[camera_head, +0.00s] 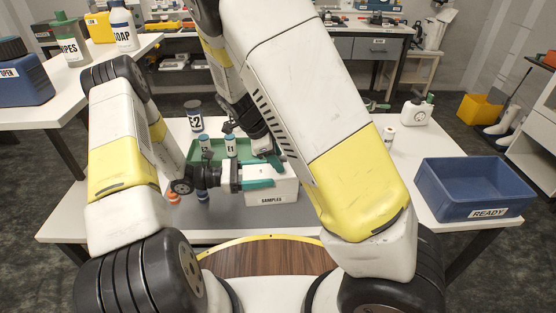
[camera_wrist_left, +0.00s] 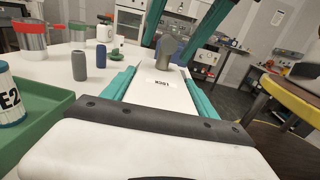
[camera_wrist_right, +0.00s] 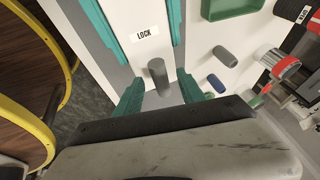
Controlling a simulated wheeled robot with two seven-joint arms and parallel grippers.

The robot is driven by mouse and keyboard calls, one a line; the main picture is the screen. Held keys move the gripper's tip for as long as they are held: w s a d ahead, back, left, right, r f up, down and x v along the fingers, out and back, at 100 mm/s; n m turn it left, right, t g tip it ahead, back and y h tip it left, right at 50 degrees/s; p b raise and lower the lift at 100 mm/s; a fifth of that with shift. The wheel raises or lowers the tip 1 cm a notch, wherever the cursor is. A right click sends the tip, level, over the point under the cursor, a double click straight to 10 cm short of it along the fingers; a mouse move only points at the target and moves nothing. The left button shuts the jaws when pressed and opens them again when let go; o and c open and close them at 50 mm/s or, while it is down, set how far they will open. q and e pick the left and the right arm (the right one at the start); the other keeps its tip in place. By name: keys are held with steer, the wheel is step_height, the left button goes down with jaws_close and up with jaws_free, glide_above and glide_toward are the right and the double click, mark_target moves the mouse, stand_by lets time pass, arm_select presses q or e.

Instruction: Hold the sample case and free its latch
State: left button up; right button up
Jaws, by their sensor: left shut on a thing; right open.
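The white sample case (camera_head: 272,197), marked SAMPLES on its front, sits on the grey mat in the head view. My left gripper (camera_head: 259,176) is shut on the case from the left, with a teal finger along each side. The left wrist view shows the case top (camera_wrist_left: 150,95) between these fingers. A grey latch knob (camera_wrist_right: 158,75) stands up from the top beside a LOCK label (camera_wrist_right: 145,32). My right gripper (camera_wrist_right: 160,82) is open, one finger on either side of the knob; contact is not clear. In the head view my right arm hides the knob.
A green tray (camera_head: 190,153) holding bottles is behind the case. A blue READY bin (camera_head: 475,195) is at right. The table's front left is mostly clear.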

steer(key=shift+w+d+f, duration=0.1)
steer(key=shift+d+f, duration=0.1)
steer(key=shift+f, duration=0.4)
steer(key=shift+c, duration=0.3)
jaws_close()
